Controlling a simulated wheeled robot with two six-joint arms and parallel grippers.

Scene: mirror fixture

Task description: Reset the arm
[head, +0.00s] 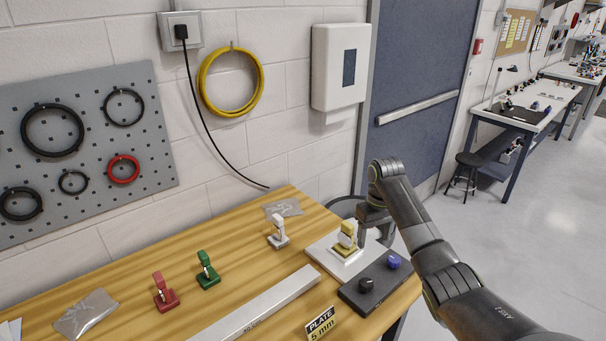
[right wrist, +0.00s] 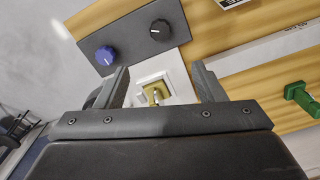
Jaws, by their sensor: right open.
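My right arm comes in from the lower right in the head view, and its gripper (head: 367,226) points down beside the yellow mount (head: 347,239). The yellow mount stands on a white plate (head: 322,250) at the right end of the table. In the right wrist view my right gripper (right wrist: 161,82) is open, with its two fingers apart. The yellow mount (right wrist: 156,93) shows in the gap between them, and I cannot tell whether a finger touches it. My left gripper is not in view.
A dark box with a blue knob (head: 393,261) and a black knob (head: 366,284) lies in front of the plate. White (head: 278,232), green (head: 207,270) and red (head: 165,292) mounts stand on the wooden table. A long metal bar (head: 262,306) lies between.

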